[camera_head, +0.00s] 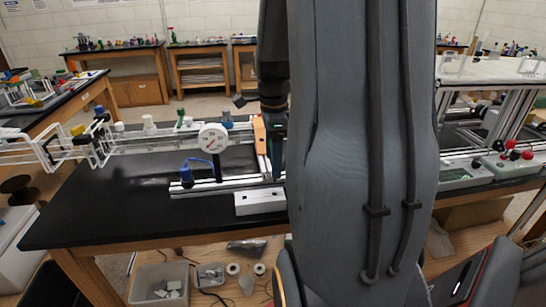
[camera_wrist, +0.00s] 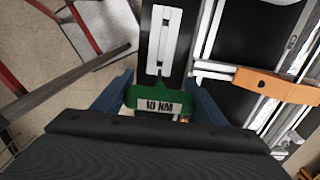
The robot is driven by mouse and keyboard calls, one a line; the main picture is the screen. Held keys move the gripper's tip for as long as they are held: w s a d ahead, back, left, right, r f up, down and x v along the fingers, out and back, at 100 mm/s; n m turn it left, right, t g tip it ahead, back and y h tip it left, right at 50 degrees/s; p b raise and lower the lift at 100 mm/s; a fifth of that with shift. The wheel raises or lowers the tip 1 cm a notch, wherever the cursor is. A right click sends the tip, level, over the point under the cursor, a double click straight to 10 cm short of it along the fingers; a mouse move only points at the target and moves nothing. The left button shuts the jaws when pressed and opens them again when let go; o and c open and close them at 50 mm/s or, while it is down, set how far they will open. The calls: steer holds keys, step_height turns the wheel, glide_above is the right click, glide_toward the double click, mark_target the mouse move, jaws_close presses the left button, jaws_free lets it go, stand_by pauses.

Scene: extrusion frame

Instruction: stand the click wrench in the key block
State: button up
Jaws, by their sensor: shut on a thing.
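The click wrench (camera_wrist: 160,101) shows in the wrist view as a green body with a "10 NM" label. It sits between the two blue fingers of my gripper (camera_wrist: 160,108), which is shut on it. Its lower end is hidden from this view. The key block (camera_wrist: 157,45) is a white block with dark slots, just beyond the wrench in the wrist view. In the head view the key block (camera_head: 260,202) lies at the bench's front edge, and my gripper (camera_head: 277,165) is above and slightly right of it.
An orange piece (camera_head: 259,135) on the extrusion frame stands close to my gripper; it also shows in the wrist view (camera_wrist: 270,85). The black bench top (camera_head: 110,210) is clear at front left.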

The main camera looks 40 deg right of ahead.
steer(key=shift+f+b, duration=1.15)
steer(key=shift+f, duration=1.15)
steer(key=shift+f, duration=0.2)
steer(key=shift+f, duration=0.35)
steer(key=shift+f+b, duration=0.85)
steer(key=shift+f, duration=0.75)
steer(key=o, duration=1.4)
steer(key=shift+c, duration=0.2)
step_height(320, 180, up, 8)
steer(key=b, duration=0.1)
